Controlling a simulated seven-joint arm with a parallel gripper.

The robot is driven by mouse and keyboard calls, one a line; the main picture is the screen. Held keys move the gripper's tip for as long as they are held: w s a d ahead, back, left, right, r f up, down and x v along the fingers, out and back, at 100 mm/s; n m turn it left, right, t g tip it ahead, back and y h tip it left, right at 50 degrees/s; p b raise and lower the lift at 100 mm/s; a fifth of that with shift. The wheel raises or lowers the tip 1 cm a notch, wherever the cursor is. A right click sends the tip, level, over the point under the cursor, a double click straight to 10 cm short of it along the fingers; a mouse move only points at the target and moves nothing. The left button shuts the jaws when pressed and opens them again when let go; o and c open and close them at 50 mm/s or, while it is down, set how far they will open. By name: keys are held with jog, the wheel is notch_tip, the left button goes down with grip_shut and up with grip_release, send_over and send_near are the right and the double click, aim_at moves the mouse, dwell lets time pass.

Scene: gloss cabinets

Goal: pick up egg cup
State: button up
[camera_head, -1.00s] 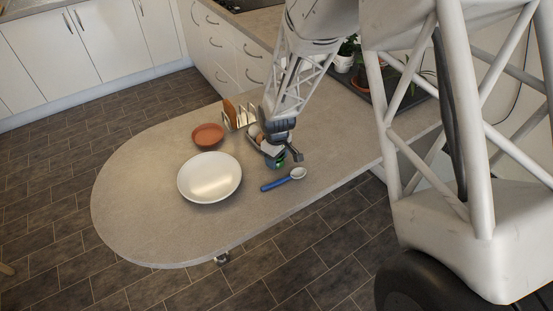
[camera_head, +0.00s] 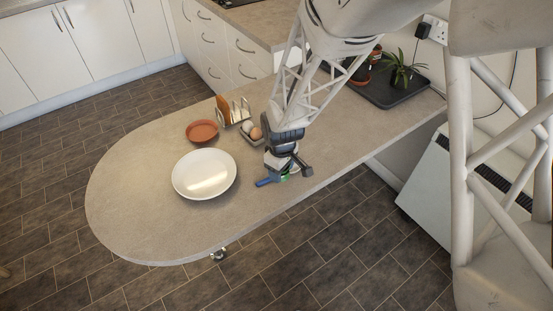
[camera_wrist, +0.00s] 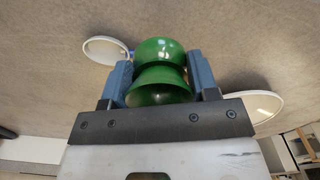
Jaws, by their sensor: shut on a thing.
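The green egg cup (camera_wrist: 160,80) stands out between the two blue-grey fingers of my gripper (camera_wrist: 160,62) in the wrist view. It has a waisted shape with a wide bowl at each end. The fingers are shut on it from both sides. In the head view my gripper (camera_head: 282,172) is over the right part of the counter, and only a bit of the green cup (camera_head: 284,178) shows beneath it. I cannot tell whether the cup touches the counter.
A blue-handled spoon (camera_head: 264,182) lies by the gripper, partly hidden. A white plate (camera_head: 204,174), a terracotta dish (camera_head: 202,131), a toast rack (camera_head: 234,111) and eggs in a holder (camera_head: 256,133) stand on the counter (camera_head: 140,215). The counter's left end is clear.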

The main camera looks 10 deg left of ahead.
jog(key=shift+s+d+r, duration=0.1)
jog(key=shift+s+d, duration=0.3)
jog(key=shift+s, duration=0.35)
jog(key=shift+s+d+r, duration=0.1)
jog(key=shift+s+d, duration=0.3)
jog(key=shift+s, duration=0.4)
jog(key=shift+s+d+r, duration=0.1)
jog(key=shift+s+d, duration=0.3)
jog(key=shift+s, duration=0.35)
jog(key=shift+a, duration=0.1)
jog(key=w+a, duration=0.2)
jog(key=a, duration=0.2)
jog(key=w+a, duration=0.2)
jog(key=a, duration=0.2)
jog(key=w+a, duration=0.2)
jog(key=a, duration=0.2)
jog(key=shift+w+r, duration=0.15)
jog(key=shift+r, duration=0.05)
jog(key=w+a, duration=0.1)
jog(key=a, duration=0.3)
jog(key=w+a, duration=0.1)
jog(key=a, duration=0.3)
jog(key=w+a, duration=0.1)
jog(key=a, duration=0.4)
jog(key=shift+w+r, duration=0.15)
send_over(202, 133)
jog(key=shift+f, duration=0.75)
